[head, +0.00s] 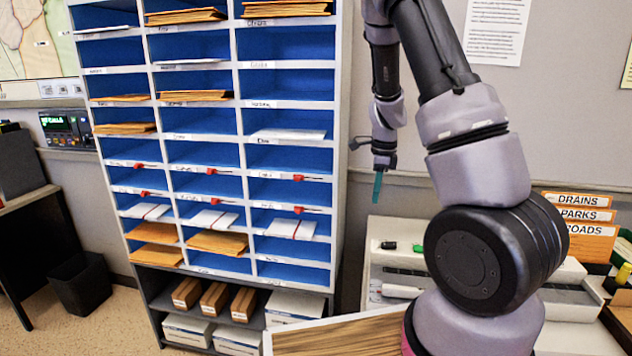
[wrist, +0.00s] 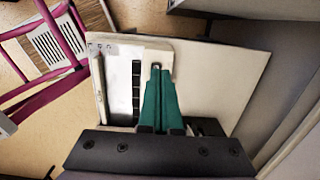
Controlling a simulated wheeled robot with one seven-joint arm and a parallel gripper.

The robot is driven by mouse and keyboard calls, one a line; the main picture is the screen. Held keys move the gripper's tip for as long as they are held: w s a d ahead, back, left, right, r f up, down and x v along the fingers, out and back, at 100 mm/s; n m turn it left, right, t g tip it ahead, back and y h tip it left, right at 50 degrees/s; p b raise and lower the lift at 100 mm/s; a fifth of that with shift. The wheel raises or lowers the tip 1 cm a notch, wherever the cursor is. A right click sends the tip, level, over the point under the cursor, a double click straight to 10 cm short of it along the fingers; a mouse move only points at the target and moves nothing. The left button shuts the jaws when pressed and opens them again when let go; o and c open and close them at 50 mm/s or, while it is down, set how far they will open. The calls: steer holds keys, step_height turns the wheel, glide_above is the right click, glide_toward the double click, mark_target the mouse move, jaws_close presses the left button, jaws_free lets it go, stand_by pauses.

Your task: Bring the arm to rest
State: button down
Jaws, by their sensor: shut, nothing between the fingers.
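My gripper (head: 377,186) hangs at the end of my folded arm, right of the pigeonhole cabinet (head: 341,150) and above a light-coloured unit (head: 372,255) in the head view. Its teal fingers point down. In the wrist view the two teal fingers of my gripper (wrist: 158,72) lie together, shut, with nothing between them. Below them in that view is a pale panel (wrist: 225,75) with a white piece bearing a dark slotted strip (wrist: 136,85). The gripper appears apart from the cabinet.
The cabinet holds envelopes, papers and several red-marked slots. A wood-topped surface (head: 335,335) is at the bottom. Orange signs (head: 578,215) stand at the right. A black bin (head: 80,284) is on the floor at left. A magenta frame (wrist: 50,90) shows in the wrist view.

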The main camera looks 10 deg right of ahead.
steer(key=s+a+r+n+t+y, duration=0.1)
steer(key=s+a+r+n+t, duration=0.25)
steer(key=r, duration=0.55)
steer(key=s+a+r+n+y, duration=0.25)
steer(key=s+r+n, duration=0.3)
steer(key=r, duration=0.45)
steer(key=s+a+r+n+t+h, duration=0.2)
steer(key=s+a+r+n+t, duration=0.1)
steer(key=s+r+n, duration=0.6)
steer(key=shift+s, duration=1.9)
steer(key=shift+r, duration=0.1)
